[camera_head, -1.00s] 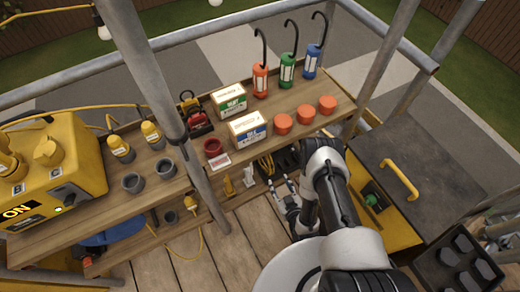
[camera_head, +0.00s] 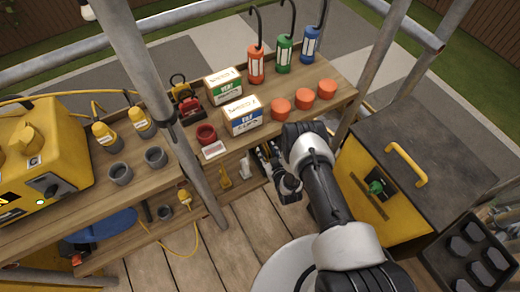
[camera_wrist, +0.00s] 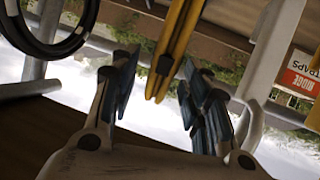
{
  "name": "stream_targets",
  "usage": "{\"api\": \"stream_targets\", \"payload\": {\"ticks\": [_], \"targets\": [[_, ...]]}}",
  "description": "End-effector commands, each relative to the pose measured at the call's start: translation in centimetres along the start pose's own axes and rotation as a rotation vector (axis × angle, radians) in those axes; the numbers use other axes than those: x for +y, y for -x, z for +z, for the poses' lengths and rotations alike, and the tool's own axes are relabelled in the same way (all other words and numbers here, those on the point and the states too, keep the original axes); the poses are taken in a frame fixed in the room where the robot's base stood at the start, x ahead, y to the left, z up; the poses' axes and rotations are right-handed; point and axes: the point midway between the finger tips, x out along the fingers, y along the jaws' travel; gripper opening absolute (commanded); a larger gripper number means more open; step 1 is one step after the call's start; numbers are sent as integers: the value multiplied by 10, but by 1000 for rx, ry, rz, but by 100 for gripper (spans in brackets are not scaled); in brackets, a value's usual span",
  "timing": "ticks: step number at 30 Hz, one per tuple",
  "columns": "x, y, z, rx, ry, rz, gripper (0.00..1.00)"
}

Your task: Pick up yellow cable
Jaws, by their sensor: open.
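In the wrist view, a yellow cable (camera_wrist: 177,40) shows as side-by-side strands running down from the top edge. Its lower end appears between my open fingertips (camera_wrist: 158,76), with space visible on both sides; I cannot tell how far beyond them it is. In the head view, my gripper (camera_head: 267,157) is at the lower shelf, under the front edge of the workbench. The cable there is hidden or too small to make out. My gripper holds nothing.
A black cable coil (camera_wrist: 50,30) hangs left of the yellow one. The workbench top (camera_head: 185,175) lies above the gripper. A yellow cabinet (camera_head: 370,205) stands to the right.

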Motion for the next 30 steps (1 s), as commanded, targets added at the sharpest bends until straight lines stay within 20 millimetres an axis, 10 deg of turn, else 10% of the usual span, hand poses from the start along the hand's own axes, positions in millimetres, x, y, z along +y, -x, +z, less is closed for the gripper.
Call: {"api": "stream_targets", "payload": {"ticks": [11, 30], "targets": [[0, -14, 0, -2, 0, 0, 43], [0, -14, 0, -2, 0, -1, 1]]}}
